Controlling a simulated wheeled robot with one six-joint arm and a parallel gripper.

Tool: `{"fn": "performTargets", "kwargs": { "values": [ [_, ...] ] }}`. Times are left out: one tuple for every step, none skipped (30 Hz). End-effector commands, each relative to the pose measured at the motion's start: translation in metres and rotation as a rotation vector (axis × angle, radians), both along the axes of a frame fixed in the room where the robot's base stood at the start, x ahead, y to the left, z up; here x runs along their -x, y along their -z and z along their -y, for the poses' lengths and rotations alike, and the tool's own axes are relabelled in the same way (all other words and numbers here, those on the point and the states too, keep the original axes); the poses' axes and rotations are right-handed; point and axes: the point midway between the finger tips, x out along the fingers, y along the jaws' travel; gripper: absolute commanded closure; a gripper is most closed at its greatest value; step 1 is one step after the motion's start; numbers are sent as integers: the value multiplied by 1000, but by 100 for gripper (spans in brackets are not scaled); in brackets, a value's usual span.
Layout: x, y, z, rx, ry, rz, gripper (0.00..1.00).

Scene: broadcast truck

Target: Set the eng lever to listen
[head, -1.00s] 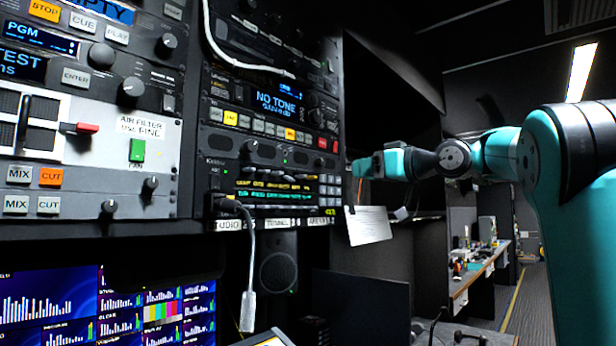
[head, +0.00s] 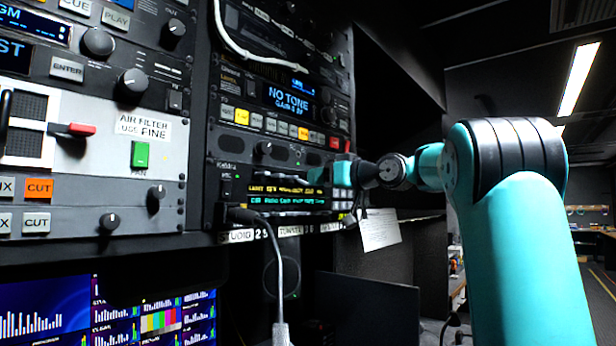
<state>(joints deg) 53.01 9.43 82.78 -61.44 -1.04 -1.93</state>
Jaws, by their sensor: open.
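The eng lever cannot be told apart by any readable label. An intercom-style panel (head: 232,187) on the rack's lower right has a display with yellow and green text rows (head: 285,202). Small dark shapes, possibly levers, lie between the rows, too small to tell their positions. My gripper (head: 322,175) is small and seen side-on at the panel's right part, pointing left. Contact with the panel cannot be told.
A red-tipped lever (head: 80,129) and green button (head: 140,154) are on the grey panel at left. A cable (head: 268,232) hangs from the intercom panel's lower left. A white paper sheet (head: 380,230) hangs right of the rack. Monitors (head: 150,318) stand below.

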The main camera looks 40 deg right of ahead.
Motion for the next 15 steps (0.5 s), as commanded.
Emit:
{"fn": "performTargets", "kwargs": {
  "values": [
    [0,0,2,0,5,0,58],
    [1,0,3,0,6,0,58],
    [1,0,5,0,8,0,58],
    [1,0,5,0,9,0,58],
    [1,0,6,0,10,0,58],
    [2,0,7,0,11,0,58],
    [2,0,7,0,12,0,58],
    [2,0,7,0,12,0,58],
    [2,0,7,0,13,0,58],
    [2,0,7,0,13,0,58],
    [2,0,7,0,13,0,65],
    [2,0,7,0,12,0,75],
    [2,0,7,0,12,0,82],
    [2,0,7,0,12,0,88],
    [2,0,7,0,12,0,98]
  ]
}}
